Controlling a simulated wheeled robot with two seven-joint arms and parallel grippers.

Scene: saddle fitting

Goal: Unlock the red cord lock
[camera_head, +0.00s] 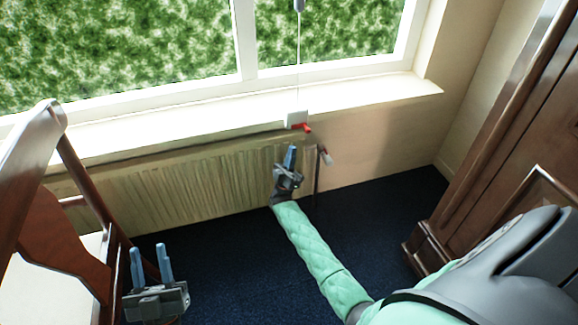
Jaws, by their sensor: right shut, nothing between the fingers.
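The red cord lock (303,127) is a small red lever on a white plate (296,118) at the window sill's front edge, above the radiator's right end. A thin cord (298,60) runs up from the plate to a grey piece (299,5) at the top of the picture. My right gripper (291,148) is shut and empty. In the picture its fingertips point up just below the red lever, with a small gap between; the depth between them is hard to judge. My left gripper (149,250) is open and empty, low at the left, far from the lock.
A ribbed radiator (180,178) stands under the sill, with a pipe and valve (325,156) at its right end. A wooden chair (70,225) is at the left. A dark wooden cabinet (500,170) stands at the right. Blue carpet (235,245) lies between.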

